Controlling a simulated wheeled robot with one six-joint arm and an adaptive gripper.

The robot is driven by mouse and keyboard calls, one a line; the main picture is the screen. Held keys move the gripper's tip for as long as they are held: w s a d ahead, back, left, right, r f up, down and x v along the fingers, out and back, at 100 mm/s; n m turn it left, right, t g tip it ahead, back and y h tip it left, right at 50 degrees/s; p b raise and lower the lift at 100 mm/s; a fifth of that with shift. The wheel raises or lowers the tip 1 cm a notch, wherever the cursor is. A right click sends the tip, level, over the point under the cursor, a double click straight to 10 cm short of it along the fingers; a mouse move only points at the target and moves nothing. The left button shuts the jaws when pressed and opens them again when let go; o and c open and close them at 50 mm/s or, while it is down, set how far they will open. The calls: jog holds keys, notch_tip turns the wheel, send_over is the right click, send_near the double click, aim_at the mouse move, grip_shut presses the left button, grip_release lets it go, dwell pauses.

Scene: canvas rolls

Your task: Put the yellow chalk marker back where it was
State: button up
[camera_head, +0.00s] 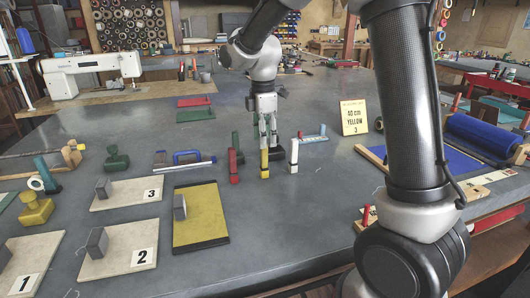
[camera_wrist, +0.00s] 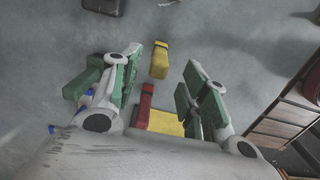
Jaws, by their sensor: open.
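The yellow chalk marker (camera_head: 264,163) stands upright on the grey table, between a red marker (camera_head: 233,166) and a white marker (camera_head: 293,155). My gripper (camera_head: 268,146) points down just behind the yellow marker in the head view; its jaws are open and empty. In the wrist view my gripper (camera_wrist: 161,64) has its green-padded fingers spread, with a yellow block that looks like the marker (camera_wrist: 160,60) in the gap between them. No finger visibly touches it. A red block (camera_wrist: 147,99) shows nearer the palm. How high the fingertips are above the table is unclear.
A sign (camera_head: 354,117) reads 40 cm YELLOW 3. A yellow mat (camera_head: 200,214) and numbered boards (camera_head: 127,195) with grey blocks lie at left. A blue roll (camera_head: 484,134) lies at right. The table front of the markers is clear.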

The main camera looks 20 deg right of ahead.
jog(key=shift+r, duration=1.3)
jog(key=s+d+r+m+t, duration=0.1)
jog(key=s+d+r+m, duration=0.35)
jog(key=s, duration=0.25)
jog(key=s+d+r+m+t, duration=0.1)
jog(key=s+d+r+m, duration=0.2)
jog(key=s+d+m, duration=0.3)
jog(key=s+d+f+m+t, duration=0.1)
jog(key=s+d+m, duration=0.3)
jog(key=s, duration=1)
jog(key=m+t, duration=0.1)
jog(key=m, duration=0.2)
jog(key=shift+s+d, duration=0.15)
jog(key=shift+s, duration=0.25)
jog(key=shift+m, duration=0.25)
